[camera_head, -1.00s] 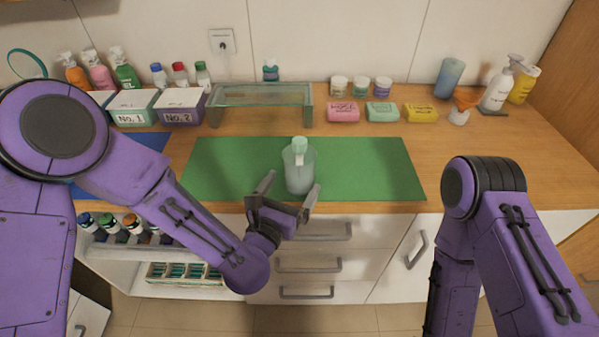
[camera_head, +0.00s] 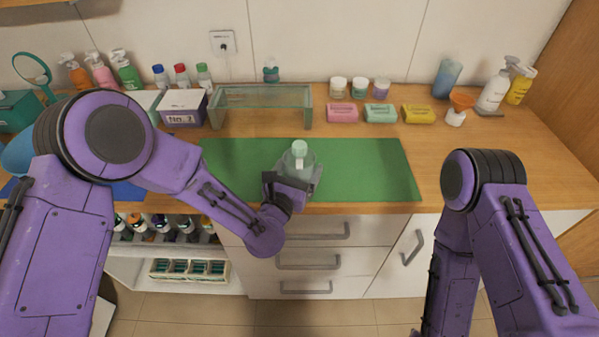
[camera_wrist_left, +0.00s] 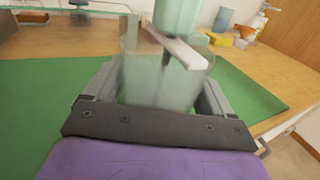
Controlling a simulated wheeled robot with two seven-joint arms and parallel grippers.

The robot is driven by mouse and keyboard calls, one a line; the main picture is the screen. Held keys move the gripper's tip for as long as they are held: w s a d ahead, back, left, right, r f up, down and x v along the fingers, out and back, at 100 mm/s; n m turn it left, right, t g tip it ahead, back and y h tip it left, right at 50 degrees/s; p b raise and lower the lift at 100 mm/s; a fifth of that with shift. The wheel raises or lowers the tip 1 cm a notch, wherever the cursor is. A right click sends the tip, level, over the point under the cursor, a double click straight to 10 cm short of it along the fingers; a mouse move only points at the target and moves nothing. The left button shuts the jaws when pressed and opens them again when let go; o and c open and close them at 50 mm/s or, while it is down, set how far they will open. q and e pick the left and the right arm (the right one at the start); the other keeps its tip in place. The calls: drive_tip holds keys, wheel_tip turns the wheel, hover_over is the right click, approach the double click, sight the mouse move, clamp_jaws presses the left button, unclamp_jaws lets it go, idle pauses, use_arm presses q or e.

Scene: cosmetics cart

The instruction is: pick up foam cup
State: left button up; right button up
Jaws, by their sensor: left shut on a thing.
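The foam cup is the clear, pale bottle with a mint-green pump top (camera_head: 299,155), standing upright on the green mat (camera_head: 375,170). My left gripper (camera_head: 291,184) is around its body from the front, with a finger on each side. In the left wrist view the translucent body (camera_wrist_left: 165,80) fills the space between the fingers of the left gripper (camera_wrist_left: 160,100), and the pump top and white spout rise above them. The left gripper is shut on it. My right arm is at the right, but its gripper is out of view.
A glass shelf stand (camera_head: 262,94) is behind the mat. Boxes (camera_head: 182,108) stand to its left. Small jars (camera_head: 360,87) and soap packs (camera_head: 380,113) are at the back right, with an orange-topped funnel (camera_head: 460,103) beyond. The mat's right part is clear.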

sight(299, 157)
use_arm(q)
drive_tip(key=shift+w+r, duration=0.1)
drive_tip(key=shift+r, duration=0.65)
drive_tip(key=s+r, duration=0.1)
drive_tip(key=r, duration=0.1)
drive_tip(key=s+r+b, duration=0.1)
drive_tip(key=s+r, duration=0.1)
drive_tip(key=r, duration=0.1)
drive_tip(key=s+r, duration=0.2)
drive_tip(key=shift+r, duration=0.15)
drive_tip(key=s+r+p, duration=0.4)
drive_tip(key=s+p, duration=0.1)
drive_tip(key=s, duration=0.4)
drive_tip(key=shift+r, duration=0.15)
